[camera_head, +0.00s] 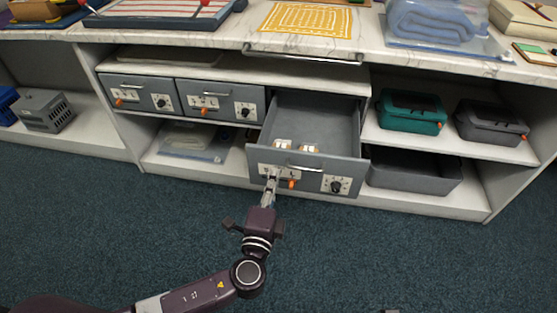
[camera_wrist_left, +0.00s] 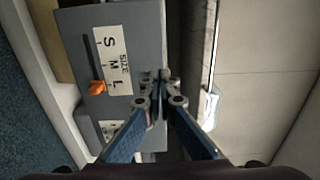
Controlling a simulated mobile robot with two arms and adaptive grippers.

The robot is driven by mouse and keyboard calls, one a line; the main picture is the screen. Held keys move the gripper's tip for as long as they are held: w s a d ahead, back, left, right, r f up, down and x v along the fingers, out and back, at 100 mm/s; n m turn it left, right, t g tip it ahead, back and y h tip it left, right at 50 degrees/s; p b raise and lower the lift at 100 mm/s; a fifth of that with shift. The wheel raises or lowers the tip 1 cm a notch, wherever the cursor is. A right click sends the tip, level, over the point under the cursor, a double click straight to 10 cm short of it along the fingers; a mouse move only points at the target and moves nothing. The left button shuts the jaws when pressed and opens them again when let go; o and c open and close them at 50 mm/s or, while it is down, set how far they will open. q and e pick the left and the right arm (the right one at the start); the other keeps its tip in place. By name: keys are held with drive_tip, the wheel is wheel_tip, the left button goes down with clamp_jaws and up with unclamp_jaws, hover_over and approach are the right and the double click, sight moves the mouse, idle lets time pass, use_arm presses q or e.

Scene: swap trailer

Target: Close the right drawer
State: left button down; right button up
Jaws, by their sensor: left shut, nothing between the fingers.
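The right drawer (camera_head: 264,157) is grey and stands pulled out of the shelf unit, its inside showing. Its front has a bar handle (camera_head: 305,167), an orange slider (camera_head: 292,183) and a black knob (camera_head: 336,186). A few small pale items (camera_head: 309,149) lie inside. My left gripper (camera_head: 270,174) is shut and empty, its tips at the left part of the drawer front. In the left wrist view the fingertips (camera_wrist_left: 162,78) are together beside a grey front with a size label (camera_wrist_left: 113,60); whether they touch it I cannot tell. My right gripper does not show.
Two similar drawers (camera_head: 220,100) are shut to the left. Green (camera_head: 411,112) and dark grey (camera_head: 490,122) boxes stand on the right shelf, above a grey bin (camera_head: 415,171). The marble-look counter (camera_head: 225,38) overhangs the drawers. The carpet (camera_head: 120,210) in front is clear.

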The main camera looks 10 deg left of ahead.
sight(281, 153)
use_arm(q)
drive_tip(key=w, duration=0.6)
drive_tip(key=shift+w, duration=0.15)
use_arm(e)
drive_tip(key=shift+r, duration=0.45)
use_arm(q)
drive_tip(key=shift+w, duration=0.15)
